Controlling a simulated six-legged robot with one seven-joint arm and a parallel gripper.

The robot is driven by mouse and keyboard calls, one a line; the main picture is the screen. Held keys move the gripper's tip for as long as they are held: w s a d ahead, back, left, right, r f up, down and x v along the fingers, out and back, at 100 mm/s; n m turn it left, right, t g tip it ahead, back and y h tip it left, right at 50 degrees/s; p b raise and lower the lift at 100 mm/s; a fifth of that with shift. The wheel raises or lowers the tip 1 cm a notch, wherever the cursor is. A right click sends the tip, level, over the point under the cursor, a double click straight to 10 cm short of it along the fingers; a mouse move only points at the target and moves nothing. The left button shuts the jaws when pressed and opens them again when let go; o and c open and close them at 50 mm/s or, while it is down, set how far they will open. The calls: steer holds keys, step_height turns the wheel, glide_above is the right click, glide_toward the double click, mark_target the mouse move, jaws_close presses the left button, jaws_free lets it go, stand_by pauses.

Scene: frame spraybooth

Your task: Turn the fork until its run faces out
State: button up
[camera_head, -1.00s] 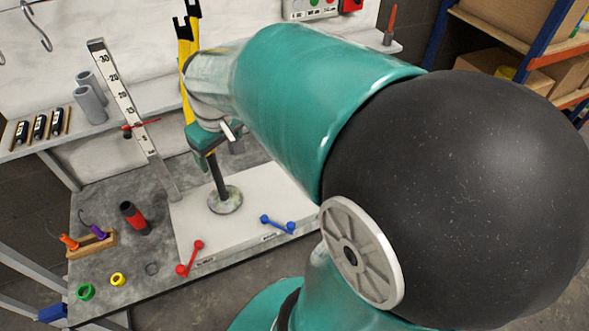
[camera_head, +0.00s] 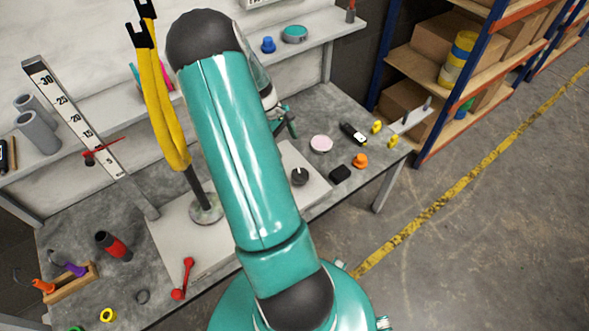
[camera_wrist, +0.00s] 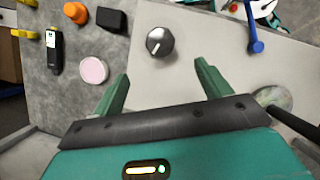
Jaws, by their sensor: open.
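The yellow fork (camera_head: 168,100) stands upright with its black tips at the top, on a dark post (camera_head: 196,185) with a round, speckled base (camera_head: 206,210). No run can be made out on it. A dark knob (camera_head: 299,176) with a white mark sits on the pale board, right of the post. It also shows in the wrist view (camera_wrist: 160,42), ahead of my open fingertips. My gripper (camera_wrist: 160,82) is open and empty over the board, away from the fork. In the head view my gripper (camera_head: 287,122) is small and partly hidden by my arm.
The pale board (camera_head: 180,235) bears a red lever (camera_head: 184,278); a blue lever (camera_wrist: 253,30) shows in the wrist view. A ruler post (camera_head: 85,120) stands left of the fork. A pink disc (camera_head: 321,143), black block (camera_head: 340,173) and orange knob (camera_head: 360,160) lie to the right.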

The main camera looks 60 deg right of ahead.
mark_target(300, 174)
steer(key=x, duration=1.3)
steer(key=shift+f, duration=0.3)
steer(key=shift+s, duration=0.1)
steer(key=c, duration=1)
